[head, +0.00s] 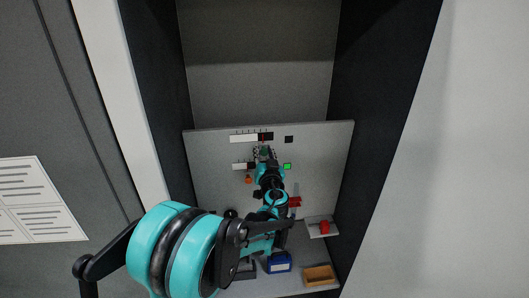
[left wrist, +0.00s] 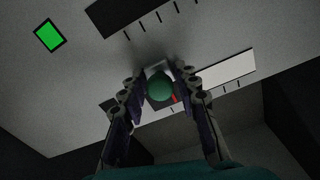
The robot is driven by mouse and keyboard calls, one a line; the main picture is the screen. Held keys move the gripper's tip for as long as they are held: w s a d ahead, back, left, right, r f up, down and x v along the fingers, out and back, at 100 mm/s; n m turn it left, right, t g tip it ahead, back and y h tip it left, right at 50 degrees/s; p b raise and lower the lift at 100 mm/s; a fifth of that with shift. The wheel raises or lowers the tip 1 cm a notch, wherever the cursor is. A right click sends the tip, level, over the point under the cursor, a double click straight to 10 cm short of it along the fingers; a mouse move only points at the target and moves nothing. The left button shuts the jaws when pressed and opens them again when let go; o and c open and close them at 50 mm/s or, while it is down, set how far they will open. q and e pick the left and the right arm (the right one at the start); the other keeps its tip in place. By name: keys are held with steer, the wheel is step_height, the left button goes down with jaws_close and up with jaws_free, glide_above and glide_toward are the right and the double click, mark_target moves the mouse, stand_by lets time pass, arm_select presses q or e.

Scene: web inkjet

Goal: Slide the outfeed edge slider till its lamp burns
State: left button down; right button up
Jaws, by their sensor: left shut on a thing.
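A grey panel (head: 220,190) carries two slider scales. The upper scale (head: 243,139) is part white, part dark, with a red mark; a dark, unlit square lamp (head: 289,139) sits to its right. The lower scale (head: 239,167) has a lit green lamp (head: 287,166), which also shows in the left wrist view (left wrist: 49,36). My left gripper (head: 264,153) is at the upper slider. In the left wrist view its fingers are shut on a round green knob (left wrist: 160,86), beside the red mark (left wrist: 174,98). No label is readable. My right gripper is out of view.
An orange knob (head: 249,180) and a red piece (head: 295,201) are on the panel below. A small ledge (head: 315,233) holds a red object (head: 325,227). A blue bin (head: 279,263) and a tan tray (head: 319,274) stand at the bottom. Dark side walls flank the panel.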

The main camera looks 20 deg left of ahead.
arm_select(q)
steer(key=shift+s+a+f, duration=0.1)
steer(key=shift+s+a, duration=0.2)
steer(key=shift+a, duration=0.2)
steer(key=shift+s+a, duration=0.2)
steer(key=shift+a, duration=0.05)
steer(key=c, duration=1.3)
jaws_free()
steer(key=shift+d, duration=0.1)
steer(key=v, duration=1.2)
